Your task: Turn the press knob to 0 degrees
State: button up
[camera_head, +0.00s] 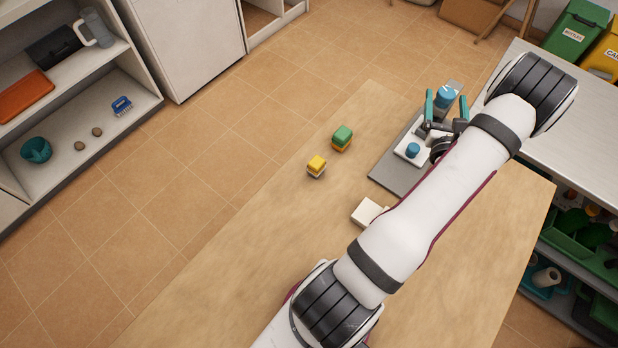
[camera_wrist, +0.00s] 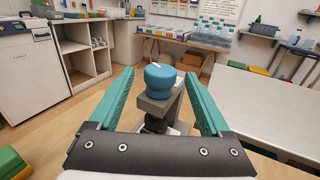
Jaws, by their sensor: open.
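The press (camera_head: 392,182) stands on the wooden table with a grey base plate. Its blue round knob (camera_head: 446,96) is at the top of the press's far end. The wrist view shows the knob (camera_wrist: 162,80) with a small pale mark on its upper left side, on a grey arm of the press. A smaller blue cylinder (camera_head: 412,150) sits on a white block on the plate. My gripper (camera_wrist: 158,72) is open, its teal fingers to the left and right of the knob, with gaps visible in the wrist view. I cannot tell the knob's angle.
A yellow-topped block (camera_head: 317,164) and a green-topped block (camera_head: 342,136) stand on the table left of the press. A white block (camera_head: 368,211) lies beside my arm. A light grey counter (camera_head: 560,105) is at the right. The table's left part is clear.

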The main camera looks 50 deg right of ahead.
jog(key=v, duration=1)
jog(key=w+a+n+t+y, duration=1)
jog(key=w+a+n+y, duration=0.1)
jog(key=w, duration=0.4)
jog(key=a+n+g+y, duration=0.3)
jog(key=a+n+y, duration=0.7)
jog(key=a+y, duration=0.3)
jog(key=shift+w+a+f+n+y, duration=0.35)
jog(key=shift+w+a+n, duration=0.1)
jog(key=shift+a, duration=0.15)
